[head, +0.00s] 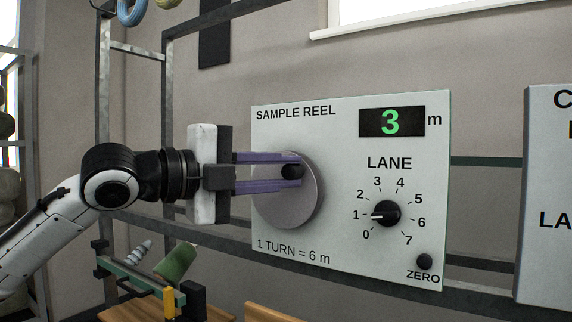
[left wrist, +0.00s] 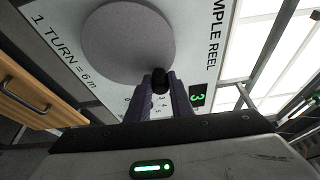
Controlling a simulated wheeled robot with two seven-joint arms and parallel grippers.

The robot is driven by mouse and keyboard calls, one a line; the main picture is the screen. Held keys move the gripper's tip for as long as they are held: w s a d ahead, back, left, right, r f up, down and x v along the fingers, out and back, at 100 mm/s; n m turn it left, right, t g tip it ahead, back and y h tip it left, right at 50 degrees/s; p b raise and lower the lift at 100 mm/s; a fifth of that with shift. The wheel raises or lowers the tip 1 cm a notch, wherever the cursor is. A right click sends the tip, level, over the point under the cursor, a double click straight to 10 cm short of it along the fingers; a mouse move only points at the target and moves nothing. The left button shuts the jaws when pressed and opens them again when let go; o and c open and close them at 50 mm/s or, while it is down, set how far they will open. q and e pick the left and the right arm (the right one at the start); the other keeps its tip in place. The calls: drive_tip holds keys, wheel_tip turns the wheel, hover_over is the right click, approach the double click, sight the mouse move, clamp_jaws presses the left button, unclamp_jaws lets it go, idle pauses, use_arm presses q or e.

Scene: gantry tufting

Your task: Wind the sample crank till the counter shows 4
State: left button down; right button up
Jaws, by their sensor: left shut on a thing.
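The sample reel panel (head: 340,230) is a pale board with a round grey crank disc (head: 290,212) at its left. The counter (head: 391,122) shows a green 3, followed by "m". My left gripper (head: 298,172) is shut on the dark crank knob (head: 292,172), which sits near the top of the disc. In the left wrist view the knob (left wrist: 160,80) stands between the two purple fingers, with the disc (left wrist: 128,43) beyond. Printed text reads "1 TURN = 6 m". My right gripper is not in view.
The lane dial (head: 386,213) on the same panel has its pointer near 1. A dark zero button (head: 425,261) sits at the panel's lower right. A second panel (head: 548,200) stands at the right edge. A green cone (head: 176,262) is below my left arm.

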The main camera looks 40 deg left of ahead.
use_arm(q)
drive_tip(key=shift+d+f+m, duration=0.15)
drive_tip(key=shift+f+m, duration=0.1)
drive_tip(key=shift+m, duration=0.15)
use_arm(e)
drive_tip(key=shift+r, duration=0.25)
use_arm(q)
drive_tip(key=c, duration=1.6)
unclamp_jaws()
drive_tip(key=shift+o, duration=0.2)
drive_tip(key=shift+r, duration=0.1)
drive_tip(key=b+v, duration=0.4)
drive_tip(key=b, duration=0.1)
drive_tip(key=shift+s+f, duration=0.15)
drive_tip(key=shift+f, duration=0.1)
drive_tip(key=b+v, duration=0.3)
drive_tip(key=v, duration=0.3)
drive_tip(key=shift+r, duration=0.4)
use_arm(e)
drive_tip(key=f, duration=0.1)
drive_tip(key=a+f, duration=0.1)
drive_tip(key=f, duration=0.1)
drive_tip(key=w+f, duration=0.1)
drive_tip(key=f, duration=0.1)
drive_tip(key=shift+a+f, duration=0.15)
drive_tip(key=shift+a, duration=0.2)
